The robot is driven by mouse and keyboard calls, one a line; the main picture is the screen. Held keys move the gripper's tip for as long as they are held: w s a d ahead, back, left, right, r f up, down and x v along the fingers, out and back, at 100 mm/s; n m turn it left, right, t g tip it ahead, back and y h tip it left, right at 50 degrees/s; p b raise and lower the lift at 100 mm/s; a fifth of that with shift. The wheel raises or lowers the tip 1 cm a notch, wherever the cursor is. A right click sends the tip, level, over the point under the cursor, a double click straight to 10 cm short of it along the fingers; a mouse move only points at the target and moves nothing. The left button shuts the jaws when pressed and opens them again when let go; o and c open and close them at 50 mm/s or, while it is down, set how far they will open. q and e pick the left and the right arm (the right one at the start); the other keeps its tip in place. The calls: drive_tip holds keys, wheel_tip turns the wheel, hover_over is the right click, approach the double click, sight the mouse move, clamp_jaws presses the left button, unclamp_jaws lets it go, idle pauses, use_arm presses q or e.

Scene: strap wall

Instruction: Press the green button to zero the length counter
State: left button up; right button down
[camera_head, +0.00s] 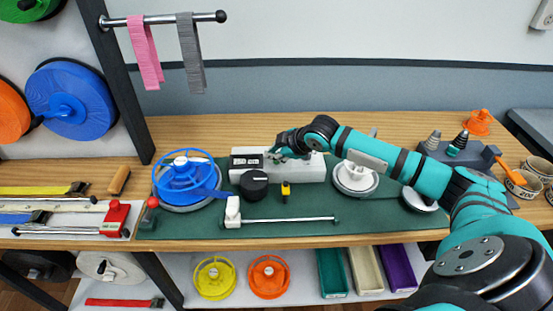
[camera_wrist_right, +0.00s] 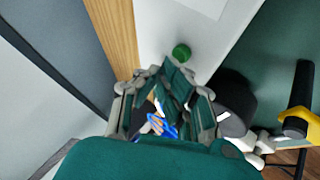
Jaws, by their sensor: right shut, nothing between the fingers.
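The length counter is a long white box (camera_head: 311,171) with a dark display (camera_head: 246,161) at its left end, on the green mat at the back. The green button (camera_wrist_right: 181,53) sits on the white face of the box in the right wrist view. In the head view I cannot make it out; my right gripper covers that area. My right gripper (camera_head: 277,151) is shut and empty, over the box just right of the display. In the wrist view its fingertips (camera_wrist_right: 174,78) point toward the button and look a little short of it; contact cannot be told. My left gripper is not in view.
A black knob (camera_head: 254,184) stands in front of the counter, with a yellow-and-black tool (camera_head: 286,192) beside it. A blue reel (camera_head: 188,180) is left, a white reel (camera_head: 355,179) right. A metal rod (camera_head: 285,219) lies along the front of the mat.

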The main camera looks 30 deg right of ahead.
sight(275, 161)
drive_tip(key=shift+f, duration=0.6)
idle(0.7)
drive_tip(key=shift+r, duration=0.1)
drive_tip(key=shift+r+p, duration=0.9)
drive_tip(key=shift+p, duration=0.2)
wheel_tip(275, 161, up, 5)
drive_tip(key=p, duration=0.5)
drive_tip(key=shift+f, duration=0.1)
idle(0.6)
